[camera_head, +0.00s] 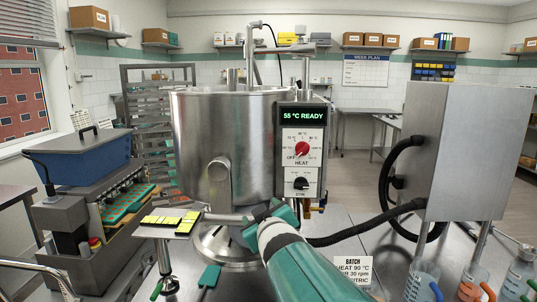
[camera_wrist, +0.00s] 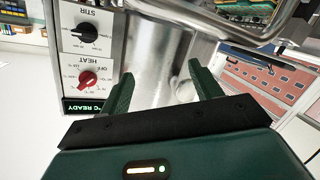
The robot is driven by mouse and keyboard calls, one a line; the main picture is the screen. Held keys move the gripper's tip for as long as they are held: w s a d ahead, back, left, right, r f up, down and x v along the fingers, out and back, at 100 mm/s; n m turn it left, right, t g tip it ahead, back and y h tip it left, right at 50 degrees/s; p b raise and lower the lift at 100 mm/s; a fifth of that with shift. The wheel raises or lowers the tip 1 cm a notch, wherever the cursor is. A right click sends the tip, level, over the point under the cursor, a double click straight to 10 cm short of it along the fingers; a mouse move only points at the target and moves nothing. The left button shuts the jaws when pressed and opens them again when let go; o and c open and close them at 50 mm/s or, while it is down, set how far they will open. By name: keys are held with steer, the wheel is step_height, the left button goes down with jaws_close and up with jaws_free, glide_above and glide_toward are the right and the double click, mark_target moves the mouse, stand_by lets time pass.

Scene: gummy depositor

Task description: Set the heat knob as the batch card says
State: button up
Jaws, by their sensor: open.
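The red heat knob (camera_head: 302,148) is on the white control panel (camera_head: 290,170) at the front right of the steel kettle. It also shows in the wrist view (camera_wrist: 88,78), upside down and left of my fingers. Its exact pointer setting is too small to read. The display (camera_head: 303,115) above it reads 55 °C READY.
The black stir knob (camera_head: 301,183) sits just under the heat knob. The steel kettle (camera_head: 225,145) fills the middle. A black hose (camera_head: 370,228) runs right to a steel cabinet (camera_head: 470,140). Yellow-topped pieces lie on a small shelf (camera_head: 180,234) at left.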

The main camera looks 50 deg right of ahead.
steer(key=s+d+r+n+t+h, duration=0.1)
steer(key=s+d+r+t+h, duration=0.15)
steer(key=d, duration=0.55)
steer(key=n+t, duration=0.2)
steer(key=n, duration=0.1)
glide_toward(304, 153)
steer(key=x, duration=0.9)
steer(key=shift+w+d+r, duration=0.1)
steer(key=shift+w+r, duration=0.05)
steer(key=c, duration=1)
steer(key=shift+m, duration=0.4)
